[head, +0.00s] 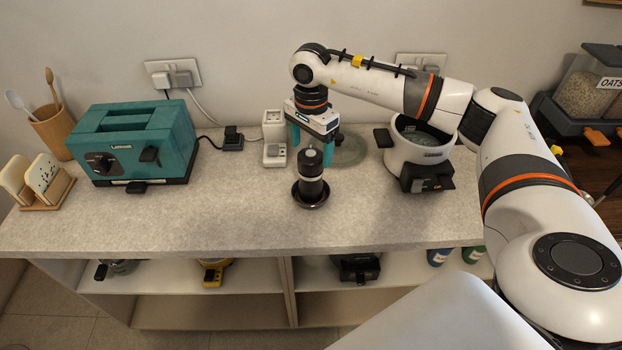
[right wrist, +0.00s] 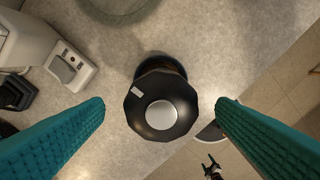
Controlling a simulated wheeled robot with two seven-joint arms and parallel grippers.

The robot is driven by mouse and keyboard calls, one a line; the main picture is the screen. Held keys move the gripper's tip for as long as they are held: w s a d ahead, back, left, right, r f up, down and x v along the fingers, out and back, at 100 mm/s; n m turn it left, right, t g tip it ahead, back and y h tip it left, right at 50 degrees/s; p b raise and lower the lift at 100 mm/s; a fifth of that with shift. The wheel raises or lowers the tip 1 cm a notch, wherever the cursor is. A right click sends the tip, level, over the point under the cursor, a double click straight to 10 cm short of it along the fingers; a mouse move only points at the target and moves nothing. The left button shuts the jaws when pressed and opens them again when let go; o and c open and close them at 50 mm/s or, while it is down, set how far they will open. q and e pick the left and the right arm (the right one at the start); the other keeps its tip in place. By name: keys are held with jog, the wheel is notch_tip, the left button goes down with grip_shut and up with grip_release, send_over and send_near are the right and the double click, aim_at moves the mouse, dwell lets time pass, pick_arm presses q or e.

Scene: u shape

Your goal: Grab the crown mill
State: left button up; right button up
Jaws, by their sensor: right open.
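The crown mill (head: 311,177) is a dark mill with a black knobbed top and a lighter band, upright near the front of the counter. Its base is in a round black dish (head: 311,203). My right gripper (head: 313,143) points down just above and behind the mill in the head view. It is open and empty. In the right wrist view, the mill (right wrist: 160,108) shows from above as a faceted black top with a silver disc, between the two teal fingers and apart from both. My left gripper is not in view.
A glass plate (head: 349,150) lies behind the mill. The counter (head: 240,220) is clear along the front.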

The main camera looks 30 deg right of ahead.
aim_at(311, 154)
notch_tip(311, 154, down, 4)
jog(key=shift+s+f+p, duration=0.1)
jog(key=shift+f+p, duration=0.1)
jog(key=shift+p, duration=0.95)
jog(key=shift+f, duration=0.3)
jog(key=shift+r, duration=0.1)
grip_shut()
